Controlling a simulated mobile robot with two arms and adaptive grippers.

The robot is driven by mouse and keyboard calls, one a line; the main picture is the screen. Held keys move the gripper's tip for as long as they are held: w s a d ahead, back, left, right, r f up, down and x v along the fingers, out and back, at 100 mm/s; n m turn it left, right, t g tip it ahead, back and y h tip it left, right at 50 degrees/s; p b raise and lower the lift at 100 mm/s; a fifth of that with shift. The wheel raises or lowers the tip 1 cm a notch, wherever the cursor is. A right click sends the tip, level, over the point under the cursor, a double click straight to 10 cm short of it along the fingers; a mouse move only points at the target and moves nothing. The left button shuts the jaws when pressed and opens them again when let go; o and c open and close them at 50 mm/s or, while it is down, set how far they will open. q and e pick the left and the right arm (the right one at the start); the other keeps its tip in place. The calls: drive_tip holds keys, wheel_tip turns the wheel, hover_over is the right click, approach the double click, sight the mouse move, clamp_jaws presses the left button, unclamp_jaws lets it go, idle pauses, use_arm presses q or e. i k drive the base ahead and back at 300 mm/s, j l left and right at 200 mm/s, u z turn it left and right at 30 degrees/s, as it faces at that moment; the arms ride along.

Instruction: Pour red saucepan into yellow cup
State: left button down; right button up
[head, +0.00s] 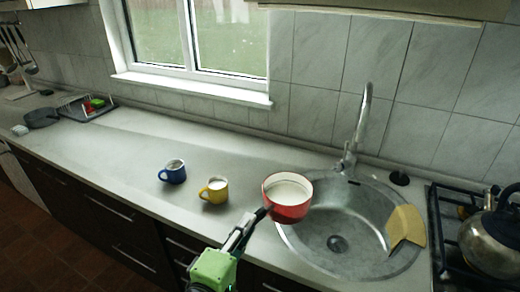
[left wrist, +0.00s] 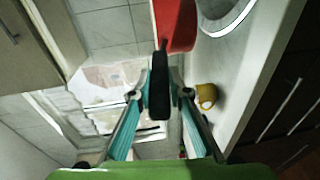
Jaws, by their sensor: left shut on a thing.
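The red saucepan (head: 289,208) has a pale inside and a dark handle. In the head view it is over the counter by the sink's left rim, seemingly raised and about level. My left gripper (head: 250,219) is shut on its handle; the left wrist view shows the dark handle (left wrist: 159,85) between the fingers and part of the red saucepan (left wrist: 176,25). The yellow cup (head: 214,190) stands upright on the counter, left of the saucepan. It also shows in the left wrist view (left wrist: 206,95). My right gripper is not in view.
A blue cup (head: 173,171) stands left of the yellow cup. The round sink (head: 345,245) with its tap (head: 358,130) is at the right, a yellow cloth-like item (head: 406,226) on its rim. A kettle (head: 492,235) stands on the stove. The counter's middle left is clear.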

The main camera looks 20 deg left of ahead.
sight(217, 187)
drive_tip(key=l+u, duration=0.3)
drive_tip(key=l, duration=0.45)
drive_tip(key=l+u, duration=0.3)
drive_tip(key=l, duration=0.5)
drive_tip(key=k, duration=0.05)
